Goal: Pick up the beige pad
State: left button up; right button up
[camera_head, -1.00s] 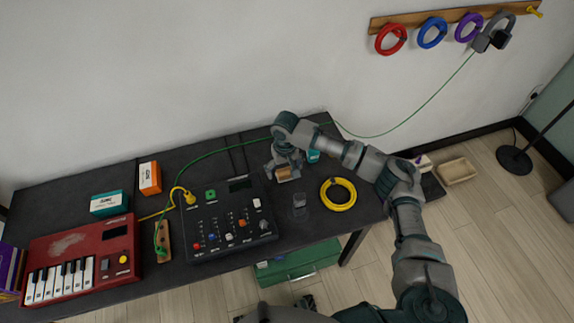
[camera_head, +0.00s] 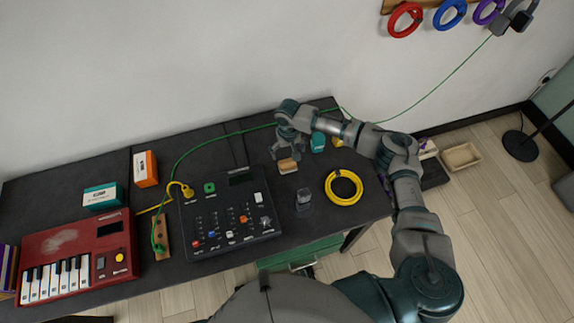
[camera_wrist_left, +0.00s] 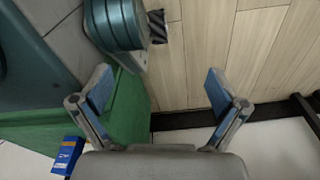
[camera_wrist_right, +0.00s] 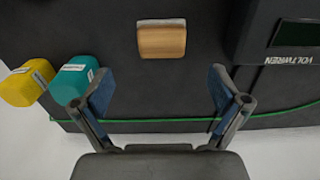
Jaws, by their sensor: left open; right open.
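The beige pad (camera_head: 287,166) is a small tan block lying on the dark table to the right of the black mixer. It also shows in the right wrist view (camera_wrist_right: 162,40), with a pale strip along one edge. My right gripper (camera_wrist_right: 160,72) is open and empty, and the pad lies beyond its fingertips, roughly centred between them. In the head view the right gripper (camera_head: 286,150) is just behind the pad; its exact height is hard to tell. My left gripper (camera_wrist_left: 158,72) is open and empty in the left wrist view, away from the pad, and does not show in the head view.
A teal block (camera_wrist_right: 75,80) and a yellow block (camera_wrist_right: 27,83) are left of the right gripper in its wrist view. The black mixer (camera_head: 229,215), a clear cup (camera_head: 303,199) and a yellow ring (camera_head: 344,187) surround the pad. A green cable (camera_head: 215,142) runs along the table's back.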

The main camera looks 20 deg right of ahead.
aim_at(288, 163)
notch_tip(288, 163, down, 2)
jog(key=shift+f, duration=0.1)
notch_tip(288, 163, down, 5)
jog(key=shift+f+b, duration=0.1)
jog(key=shift+b, duration=0.3)
jog(key=shift+f, duration=0.15)
jog(key=shift+a, duration=0.15)
jog(key=c, duration=1.1)
jog(key=shift+c, duration=0.7)
pick_arm(q)
jog(key=shift+w+d+r, duration=0.1)
jog(key=shift+w+r, duration=0.2)
jog(key=shift+w, duration=0.2)
jog(key=shift+w+r, duration=0.25)
jog(key=shift+w, duration=0.2)
pick_arm(e)
jog(key=shift+s, duration=0.1)
